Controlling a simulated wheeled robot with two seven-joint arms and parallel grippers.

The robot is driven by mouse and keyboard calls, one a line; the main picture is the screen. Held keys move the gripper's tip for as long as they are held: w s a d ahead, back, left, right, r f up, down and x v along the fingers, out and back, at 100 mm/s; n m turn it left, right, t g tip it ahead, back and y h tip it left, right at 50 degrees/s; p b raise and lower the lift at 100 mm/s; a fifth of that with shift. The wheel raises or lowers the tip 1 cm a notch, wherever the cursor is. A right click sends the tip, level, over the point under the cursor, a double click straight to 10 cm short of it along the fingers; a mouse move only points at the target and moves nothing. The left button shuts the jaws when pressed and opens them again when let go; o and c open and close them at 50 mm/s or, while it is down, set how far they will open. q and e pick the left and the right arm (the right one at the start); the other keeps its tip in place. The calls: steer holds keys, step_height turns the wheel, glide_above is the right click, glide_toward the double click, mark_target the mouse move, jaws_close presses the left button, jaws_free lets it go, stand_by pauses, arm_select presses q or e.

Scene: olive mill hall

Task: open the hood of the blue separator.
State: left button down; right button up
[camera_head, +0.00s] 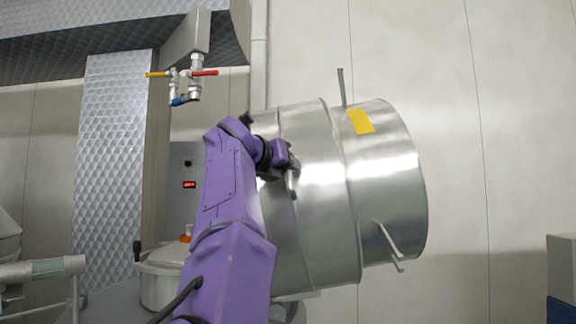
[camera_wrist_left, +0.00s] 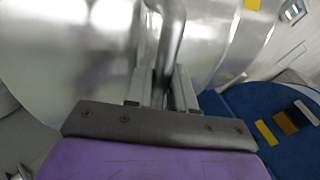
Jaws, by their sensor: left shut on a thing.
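The hood (camera_head: 325,190) is a large shiny steel drum, with a yellow label and short bars sticking out from its side. It is tilted far over onto its side in the head view and fills the top of the left wrist view (camera_wrist_left: 60,50). My left gripper (camera_head: 288,178) is at the drum's left part. In the left wrist view its fingers (camera_wrist_left: 160,88) are shut around a grey bar handle (camera_wrist_left: 172,35) on the hood. The blue separator body (camera_wrist_left: 255,105) shows at the right of the wrist view. My right gripper is not in view.
Valves with red, yellow and blue levers (camera_head: 187,80) hang at the upper left. A control panel (camera_head: 187,175) with a red display is behind my arm. A steel vessel (camera_head: 160,280) stands low at the left. Plain wall lies right of the hood.

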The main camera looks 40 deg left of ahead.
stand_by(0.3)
arm_select(q)
steer(key=c, duration=1.1)
jaws_free()
steer(key=shift+d, duration=0.15)
steer(key=shift+s+f+b, duration=0.1)
steer(key=shift+s+b, duration=0.15)
steer(key=shift+b, duration=0.05)
steer(key=s+d+r+b, duration=0.1)
steer(key=s+b, duration=0.3)
steer(key=s, duration=0.5)
steer(key=shift+s+r, duration=0.2)
steer(key=shift+s, duration=0.2)
